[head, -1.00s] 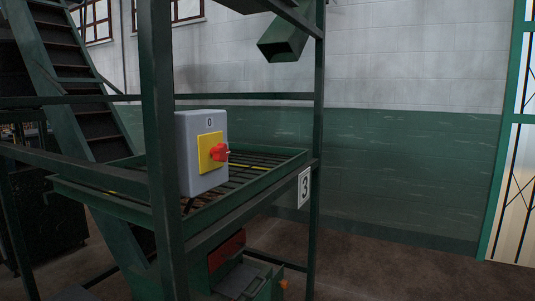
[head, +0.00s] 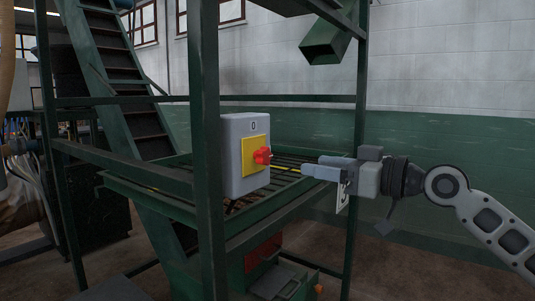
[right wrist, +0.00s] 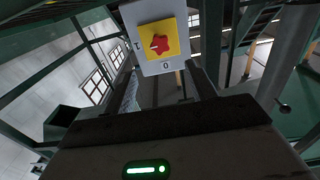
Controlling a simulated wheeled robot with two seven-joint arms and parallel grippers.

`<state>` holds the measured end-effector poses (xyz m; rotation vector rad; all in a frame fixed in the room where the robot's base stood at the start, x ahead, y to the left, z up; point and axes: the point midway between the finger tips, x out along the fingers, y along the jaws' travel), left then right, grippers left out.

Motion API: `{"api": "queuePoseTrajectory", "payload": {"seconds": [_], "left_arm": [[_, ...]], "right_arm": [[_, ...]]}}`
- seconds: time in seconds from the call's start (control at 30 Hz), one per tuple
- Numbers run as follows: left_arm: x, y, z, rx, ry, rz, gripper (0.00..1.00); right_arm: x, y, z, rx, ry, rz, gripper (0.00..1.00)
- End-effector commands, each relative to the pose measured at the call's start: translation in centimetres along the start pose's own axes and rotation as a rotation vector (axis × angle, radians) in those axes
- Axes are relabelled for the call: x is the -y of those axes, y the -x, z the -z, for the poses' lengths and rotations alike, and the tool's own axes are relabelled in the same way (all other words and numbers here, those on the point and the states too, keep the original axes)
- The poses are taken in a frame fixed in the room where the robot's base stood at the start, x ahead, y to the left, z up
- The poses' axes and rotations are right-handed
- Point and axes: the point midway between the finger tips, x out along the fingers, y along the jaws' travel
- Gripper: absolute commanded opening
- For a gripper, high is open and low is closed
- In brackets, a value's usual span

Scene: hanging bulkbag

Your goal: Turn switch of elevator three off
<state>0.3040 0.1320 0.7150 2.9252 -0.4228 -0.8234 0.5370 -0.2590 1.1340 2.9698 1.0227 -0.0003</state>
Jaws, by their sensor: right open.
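The switch box (head: 236,178) is grey with a yellow plate (head: 250,166) and a red knob (head: 262,156). A "0" is marked above the plate in the head view. In the right wrist view the box is upside down, and a pale mark on the knob (right wrist: 163,47) points toward a second label at the left, apparently "1". A "3" sign (head: 342,198) hangs on the frame, partly hidden by my gripper. My right gripper (head: 318,167) is open and empty, to the right of the knob and apart from it. My left gripper does not show.
A green post (head: 206,150) stands just left of the box, and another (head: 361,110) stands behind my right gripper. Horizontal rails and a slatted green tray (head: 300,205) surround the box. A stair-like conveyor (head: 110,65) rises at the left.

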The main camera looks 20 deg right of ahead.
Motion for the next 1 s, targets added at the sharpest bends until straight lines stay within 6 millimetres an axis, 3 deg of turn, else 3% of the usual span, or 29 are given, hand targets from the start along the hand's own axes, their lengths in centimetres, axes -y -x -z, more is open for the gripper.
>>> {"api": "queuePoseTrajectory", "payload": {"seconds": [0.3,0.5,0.7,1.0], "left_arm": [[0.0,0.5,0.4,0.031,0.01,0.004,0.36],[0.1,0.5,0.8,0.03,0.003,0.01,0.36],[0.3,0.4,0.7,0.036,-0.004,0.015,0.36],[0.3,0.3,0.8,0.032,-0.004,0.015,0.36]], "right_arm": [[0.0,-7.2,0.4,-0.004,-0.004,0.001,0.56],[0.0,-10.8,0.2,-0.001,-0.003,0.0,0.56],[-0.1,-12.6,0.1,-0.001,-0.001,-0.002,0.56],[0.0,-12.9,0.0,-0.001,0.0,-0.002,0.56]]}}
